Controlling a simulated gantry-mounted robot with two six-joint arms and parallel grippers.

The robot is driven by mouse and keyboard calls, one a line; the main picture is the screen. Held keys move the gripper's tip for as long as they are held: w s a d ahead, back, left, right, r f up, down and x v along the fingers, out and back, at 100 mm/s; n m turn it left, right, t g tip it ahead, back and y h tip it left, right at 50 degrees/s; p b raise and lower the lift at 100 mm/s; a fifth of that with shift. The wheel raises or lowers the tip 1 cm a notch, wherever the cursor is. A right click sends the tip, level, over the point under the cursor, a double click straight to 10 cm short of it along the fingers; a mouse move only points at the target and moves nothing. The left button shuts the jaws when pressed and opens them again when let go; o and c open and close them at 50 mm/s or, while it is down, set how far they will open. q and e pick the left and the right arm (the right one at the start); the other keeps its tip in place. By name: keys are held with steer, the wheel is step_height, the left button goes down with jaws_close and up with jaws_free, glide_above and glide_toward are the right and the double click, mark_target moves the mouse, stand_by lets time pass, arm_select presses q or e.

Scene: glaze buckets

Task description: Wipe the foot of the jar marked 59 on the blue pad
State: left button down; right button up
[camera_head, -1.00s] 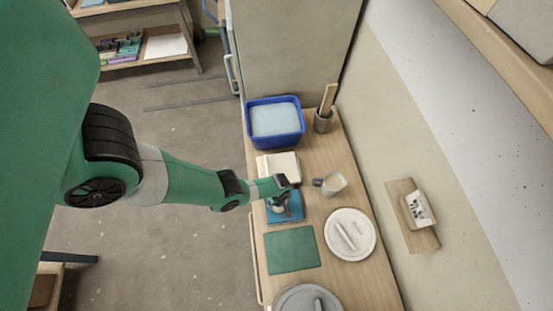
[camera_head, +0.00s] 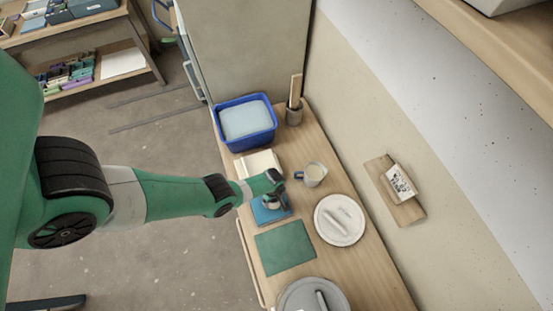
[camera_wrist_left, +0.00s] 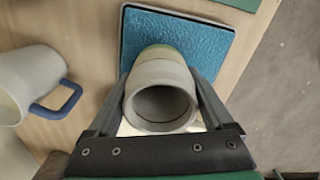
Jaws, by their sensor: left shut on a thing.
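My left gripper (camera_head: 272,190) is shut on a small grey jar (camera_wrist_left: 162,95). In the left wrist view the jar's open mouth faces the camera, with a finger on each side. Its far end, with a yellow-green band, is over the blue pad (camera_wrist_left: 200,48). I cannot tell whether its foot touches the pad. No number on the jar is readable. In the head view the blue pad (camera_head: 268,216) lies on the wooden table, partly hidden by my gripper and the jar. My right gripper is not in view.
A mug (camera_head: 314,173) with a blue handle stands right of the pad. A white plate (camera_head: 328,236), a green mat (camera_head: 285,248) and a grey round lid (camera_head: 296,297) lie nearer. A blue tub (camera_head: 235,143), a pale stack (camera_head: 257,162) and a brush pot (camera_head: 294,116) are farther back.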

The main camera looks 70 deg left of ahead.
arm_select(q)
steer(key=s+p, duration=0.1)
steer(key=s, duration=0.2)
steer(key=shift+s+d+r+p, duration=0.1)
steer(key=shift+s+p, duration=0.05)
steer(key=shift+p, duration=0.15)
steer(key=shift+s+p, duration=0.35)
steer(key=shift+s, duration=0.65)
steer(key=shift+w+f+b, duration=0.25)
steer(key=shift+w+b, duration=0.2)
steer(key=shift+w, duration=0.1)
steer(key=shift+w+a+f+b, duration=0.1)
steer(key=shift+w+b, duration=0.6)
steer(key=shift+w, duration=0.4)
steer(key=shift+w+a+b, duration=0.1)
steer(key=shift+w+b, duration=0.6)
steer(key=shift+w, duration=0.4)
steer(key=shift+w+b, duration=0.3)
steer(key=shift+w, duration=0.45)
step_height(320, 180, up, 7)
steer(key=p, duration=0.7)
steer(key=shift+r, duration=0.2)
